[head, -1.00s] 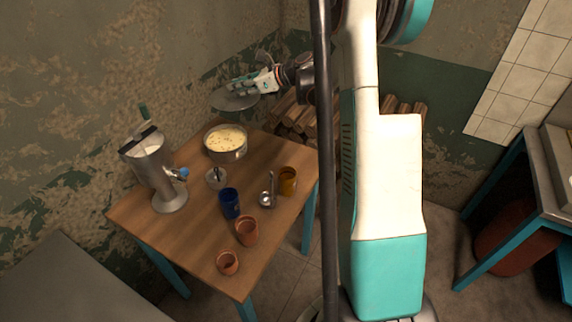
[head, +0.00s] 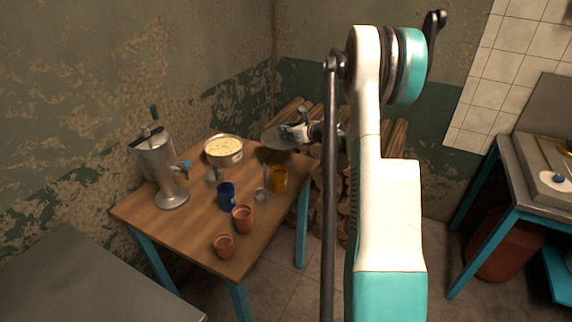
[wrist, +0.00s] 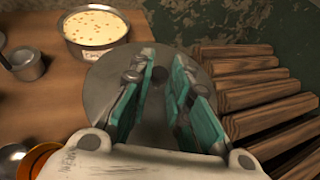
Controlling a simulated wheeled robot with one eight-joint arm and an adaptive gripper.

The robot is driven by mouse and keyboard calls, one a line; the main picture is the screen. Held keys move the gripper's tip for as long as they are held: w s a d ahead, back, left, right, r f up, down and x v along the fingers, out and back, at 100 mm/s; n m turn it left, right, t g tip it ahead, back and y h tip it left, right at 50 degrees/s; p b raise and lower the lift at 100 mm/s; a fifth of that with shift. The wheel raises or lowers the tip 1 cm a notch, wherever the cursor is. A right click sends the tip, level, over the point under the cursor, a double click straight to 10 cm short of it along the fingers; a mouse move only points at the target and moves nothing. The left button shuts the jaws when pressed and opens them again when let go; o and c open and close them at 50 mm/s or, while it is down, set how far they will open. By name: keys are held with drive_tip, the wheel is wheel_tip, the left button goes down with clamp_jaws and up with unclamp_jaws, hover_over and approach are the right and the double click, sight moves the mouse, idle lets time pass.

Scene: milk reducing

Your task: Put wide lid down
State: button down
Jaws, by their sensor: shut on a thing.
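The wide lid (head: 272,140), a round grey metal disc, is held by my gripper (head: 297,131) near the back right corner of the wooden table. In the wrist view the lid (wrist: 100,98) lies under my gripper (wrist: 160,82), whose teal fingers are closed about its small dark knob. The lid's right side reaches past the table edge beside the firewood. I cannot tell whether it touches the tabletop. The open pot (head: 223,152) of pale speckled liquid stands to the left of the lid; it also shows in the wrist view (wrist: 96,30).
The table (head: 185,222) carries a metal dispenser (head: 160,172), a blue cup (head: 227,196), an orange mug (head: 280,180), a ladle (head: 261,194) and two terracotta cups (head: 242,219). Stacked firewood (wrist: 265,95) is right of the table. A sink counter (head: 540,190) stands far right.

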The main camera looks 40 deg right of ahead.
wheel_tip(320, 180, down, 13)
drive_tip(key=b, duration=0.4)
drive_tip(key=shift+r, duration=0.25)
drive_tip(key=c, duration=1.9)
unclamp_jaws()
drive_tip(key=shift+f, duration=0.2)
drive_tip(key=shift+c, duration=0.2)
drive_tip(key=o, duration=0.4)
drive_tip(key=shift+r, duration=0.25)
drive_tip(key=p+v, duration=0.3)
drive_tip(key=v, duration=0.9)
